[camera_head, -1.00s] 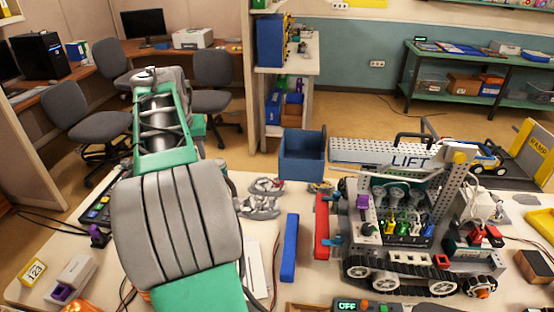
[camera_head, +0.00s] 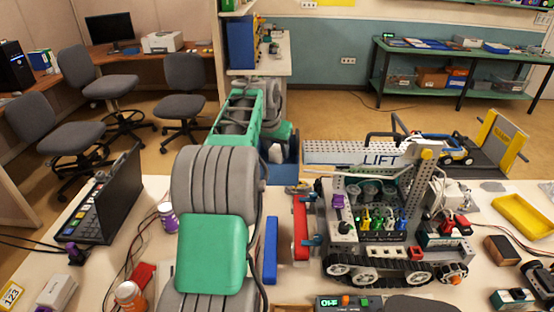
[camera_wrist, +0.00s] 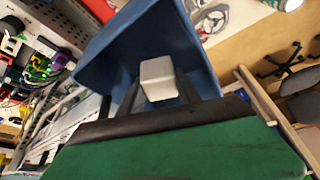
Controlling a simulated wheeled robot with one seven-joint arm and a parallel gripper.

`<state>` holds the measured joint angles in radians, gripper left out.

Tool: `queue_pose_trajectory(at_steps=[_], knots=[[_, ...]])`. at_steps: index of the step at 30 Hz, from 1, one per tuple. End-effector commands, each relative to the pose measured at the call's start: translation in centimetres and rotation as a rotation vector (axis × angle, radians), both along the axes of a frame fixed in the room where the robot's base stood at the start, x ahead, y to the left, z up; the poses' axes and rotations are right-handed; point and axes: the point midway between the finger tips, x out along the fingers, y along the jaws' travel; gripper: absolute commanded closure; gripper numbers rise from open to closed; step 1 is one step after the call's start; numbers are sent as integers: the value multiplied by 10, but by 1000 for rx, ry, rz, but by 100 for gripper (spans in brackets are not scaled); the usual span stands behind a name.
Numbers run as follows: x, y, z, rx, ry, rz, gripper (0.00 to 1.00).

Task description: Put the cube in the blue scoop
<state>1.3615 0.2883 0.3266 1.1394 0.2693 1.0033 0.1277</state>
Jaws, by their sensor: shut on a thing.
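In the wrist view, my gripper (camera_wrist: 157,90) is shut on a pale grey cube (camera_wrist: 157,72), its dark fingers on either side. The blue scoop (camera_wrist: 115,55) lies beyond the cube, and its open interior surrounds the cube in the picture. I cannot tell whether the cube is above the rim or inside it. In the head view, the blue scoop (camera_head: 290,175) stands at the far edge of the table, partly hidden behind my arm. The gripper and cube are mostly hidden there.
A tracked robot model (camera_head: 385,235) with a LIFT beam (camera_head: 352,154) stands right of the scoop. A red bar (camera_head: 300,228) and a blue bar (camera_head: 270,250) lie nearer. A laptop (camera_head: 105,205) is at left, a yellow tray (camera_head: 525,215) at far right.

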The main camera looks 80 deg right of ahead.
Motion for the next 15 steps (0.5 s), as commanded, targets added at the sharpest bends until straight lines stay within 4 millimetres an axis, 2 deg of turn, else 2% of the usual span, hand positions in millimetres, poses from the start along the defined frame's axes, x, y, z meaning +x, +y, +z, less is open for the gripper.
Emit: queue_pose_trajectory(at_steps=[3,6,15], knots=[[0,1,-20,4,1,1,100],[0,1,-32,3,0,1,100],[1,1,-37,1,0,1,100]])
